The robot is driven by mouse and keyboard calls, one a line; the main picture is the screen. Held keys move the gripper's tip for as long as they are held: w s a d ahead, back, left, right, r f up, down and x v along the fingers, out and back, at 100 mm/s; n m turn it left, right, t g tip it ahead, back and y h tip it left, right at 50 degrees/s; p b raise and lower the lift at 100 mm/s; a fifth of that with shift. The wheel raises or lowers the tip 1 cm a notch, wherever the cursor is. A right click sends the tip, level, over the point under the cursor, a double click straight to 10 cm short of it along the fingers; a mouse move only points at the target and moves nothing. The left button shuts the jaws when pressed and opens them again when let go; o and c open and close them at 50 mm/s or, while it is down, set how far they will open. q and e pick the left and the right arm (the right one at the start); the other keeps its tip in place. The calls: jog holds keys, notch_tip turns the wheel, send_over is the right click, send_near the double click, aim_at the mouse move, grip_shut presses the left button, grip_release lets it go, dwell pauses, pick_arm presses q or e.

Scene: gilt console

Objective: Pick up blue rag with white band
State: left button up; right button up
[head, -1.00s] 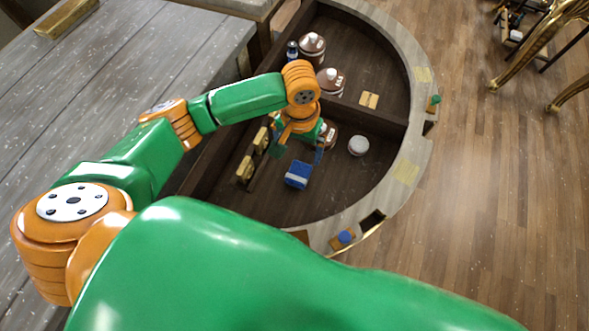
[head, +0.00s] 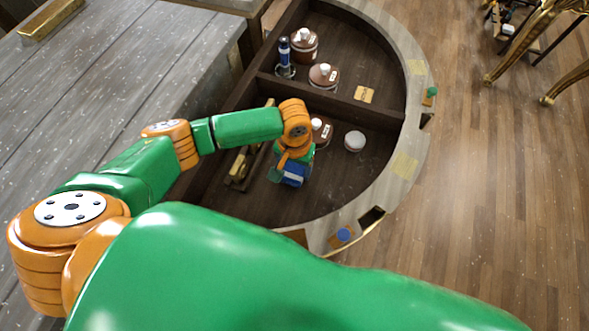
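The blue rag with a white band (head: 293,175) lies on the dark floor of the front compartment of the half-round console. My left gripper (head: 291,170) is right over it, pointing down, and hides its upper part. One dark green finger shows just left of the rag, and the other side is close to its right edge. The fingers look apart, with the rag between them; I cannot see a grip on it. My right gripper is not in view.
A round white lidded thing (head: 354,141) and a brown jar (head: 319,133) stand near the gripper. A divider (head: 340,105) separates the rear compartment, with more jars (head: 304,45). Gold-coloured pieces (head: 240,165) lie at left. The compartment floor right of the rag is clear.

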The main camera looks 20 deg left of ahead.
aim_at(295, 170)
pick_arm(q)
jog(key=c, duration=0.5)
jog(key=shift+r, duration=0.2)
notch_tip(295, 170, up, 3)
jog(key=shift+f, duration=0.15)
jog(key=d+r, duration=0.3)
jog(key=d, duration=0.1)
jog(key=w+d+r+b, duration=0.1)
jog(key=d+r, duration=0.2)
jog(key=d, duration=0.2)
jog(key=w+d+r+b, duration=0.1)
jog(key=d+r, duration=0.3)
jog(key=d, duration=0.1)
jog(key=shift+w, duration=0.15)
jog(key=shift+a, duration=0.1)
jog(key=o, duration=0.5)
jog(key=c, duration=0.4)
